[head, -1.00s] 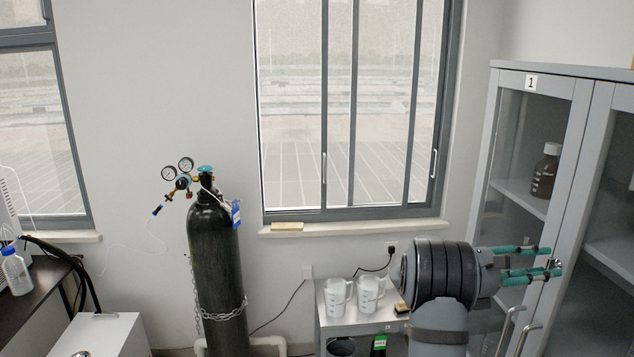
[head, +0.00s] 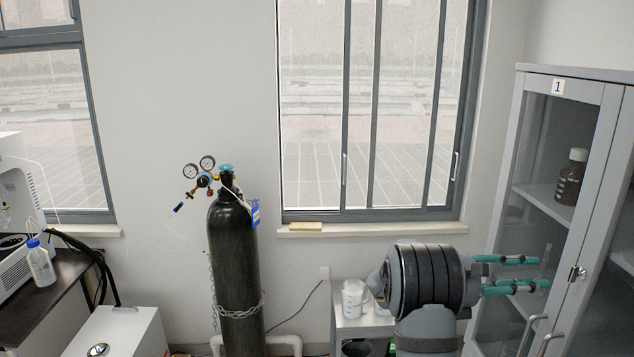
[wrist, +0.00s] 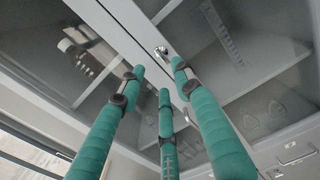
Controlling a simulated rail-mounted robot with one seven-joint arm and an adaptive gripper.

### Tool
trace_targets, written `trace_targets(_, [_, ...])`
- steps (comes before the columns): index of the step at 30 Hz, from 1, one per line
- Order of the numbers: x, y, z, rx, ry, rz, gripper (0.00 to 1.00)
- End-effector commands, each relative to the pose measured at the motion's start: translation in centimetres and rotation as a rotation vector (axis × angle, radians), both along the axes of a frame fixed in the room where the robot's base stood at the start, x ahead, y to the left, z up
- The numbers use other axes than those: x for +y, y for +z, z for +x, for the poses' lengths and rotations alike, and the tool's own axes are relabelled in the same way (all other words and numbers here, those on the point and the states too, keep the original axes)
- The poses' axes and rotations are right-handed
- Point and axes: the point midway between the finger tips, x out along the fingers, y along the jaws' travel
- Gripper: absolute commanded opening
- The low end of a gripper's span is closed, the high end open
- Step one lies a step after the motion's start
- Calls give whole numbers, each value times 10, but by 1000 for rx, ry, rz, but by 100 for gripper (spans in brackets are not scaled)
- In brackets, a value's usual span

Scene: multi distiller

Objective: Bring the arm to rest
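My arm (head: 425,285) is bent, with its end pointing right toward the grey cabinet (head: 538,140) labelled 1. My gripper (head: 543,272) has teal fingers with dark joints. They stand apart with nothing between them, in front of the cabinet's left glass door. In the wrist view my gripper (wrist: 158,80) shows three spread fingers, with the cabinet's lock (wrist: 161,50) beyond the tips. I cannot tell the exact gap between the fingertips and the door. Both cabinet doors look closed.
A brown bottle (head: 571,177) stands inside the cabinet. Behind my arm are a low table (head: 345,323) and a white jug (head: 353,298). A dark gas cylinder (head: 232,270) with gauges stands left of it. A white box (head: 118,335) is at lower left.

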Motion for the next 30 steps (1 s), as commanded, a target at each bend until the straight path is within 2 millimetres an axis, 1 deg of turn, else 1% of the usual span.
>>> trace_targets(1, [-13,0,-2,-1,-6,0,33])
trace_targets(11, [-85,0,-1,-1,-5,0,33])
trace_targets(12, [-83,-5,2,-68,2,0,33])
trace_targets(13, [-82,-5,2,-126,2,1,33])
trace_targets(21, [-82,-1,0,-582,2,9,33])
trace_targets(27, [-82,2,-1,-871,3,13,33])
trace_targets(30, [-82,3,-1,-982,3,15,33])
